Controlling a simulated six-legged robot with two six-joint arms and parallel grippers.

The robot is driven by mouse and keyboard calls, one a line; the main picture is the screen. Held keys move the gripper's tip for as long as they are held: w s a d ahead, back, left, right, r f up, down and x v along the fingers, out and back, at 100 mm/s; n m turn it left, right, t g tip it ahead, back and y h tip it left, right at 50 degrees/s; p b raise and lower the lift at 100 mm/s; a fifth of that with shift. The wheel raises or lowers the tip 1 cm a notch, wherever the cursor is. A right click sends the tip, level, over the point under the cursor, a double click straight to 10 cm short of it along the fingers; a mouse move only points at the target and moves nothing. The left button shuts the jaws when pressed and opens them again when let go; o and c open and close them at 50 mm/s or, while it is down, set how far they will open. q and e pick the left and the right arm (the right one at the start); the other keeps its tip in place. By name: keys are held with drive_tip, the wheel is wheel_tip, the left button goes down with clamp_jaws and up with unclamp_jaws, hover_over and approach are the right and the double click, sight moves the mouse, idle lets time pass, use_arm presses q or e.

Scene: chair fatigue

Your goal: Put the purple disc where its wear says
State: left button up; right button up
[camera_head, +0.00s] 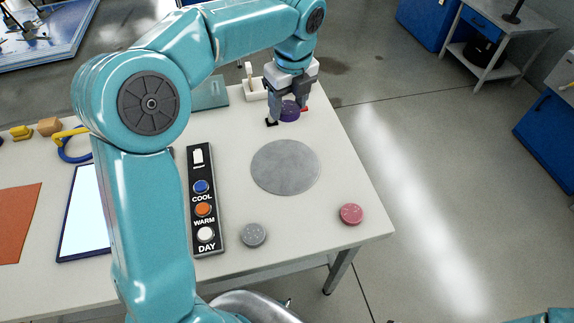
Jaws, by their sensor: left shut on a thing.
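The purple disc (290,111) is at the far right part of the table. My left gripper (287,114) is shut on it, with one finger on each side, and holds it near the table's back right edge. I cannot tell whether the disc touches the table. A grey speckled disc (253,235) and a pink speckled disc (350,214) lie near the front edge. A large flat grey round plate (285,167) lies bare between them and my gripper. Wear marks on the purple disc are too small to read. My right gripper is not in view.
A black panel (193,159) has buttons labelled COOL, WARM and DAY. A blue-framed white board (85,215), an orange mat (15,220) and small blocks (49,126) are at left. A white lever device (254,88) stands at the back. The front right tabletop is mostly clear.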

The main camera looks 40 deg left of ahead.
sight(285, 165)
use_arm(q)
drive_tip(key=shift+a+r+m, duration=0.25)
drive_tip(key=shift+a+m, duration=0.05)
drive_tip(key=shift+m, duration=0.2)
drive_tip(key=shift+a+f, duration=0.15)
wheel_tip(285, 165, down, 20)
drive_tip(key=shift+r+b, duration=0.25)
drive_tip(key=shift+b, duration=0.3)
drive_tip(key=shift+f, duration=0.1)
drive_tip(key=o, duration=1.2)
drive_tip(key=r, duration=0.4)
drive_tip(key=d+r, duration=0.1)
drive_tip(key=r, duration=0.7)
drive_tip(key=shift+s+d+r, duration=0.15)
drive_tip(key=shift+s+d, duration=0.05)
drive_tip(key=shift+s, duration=0.15)
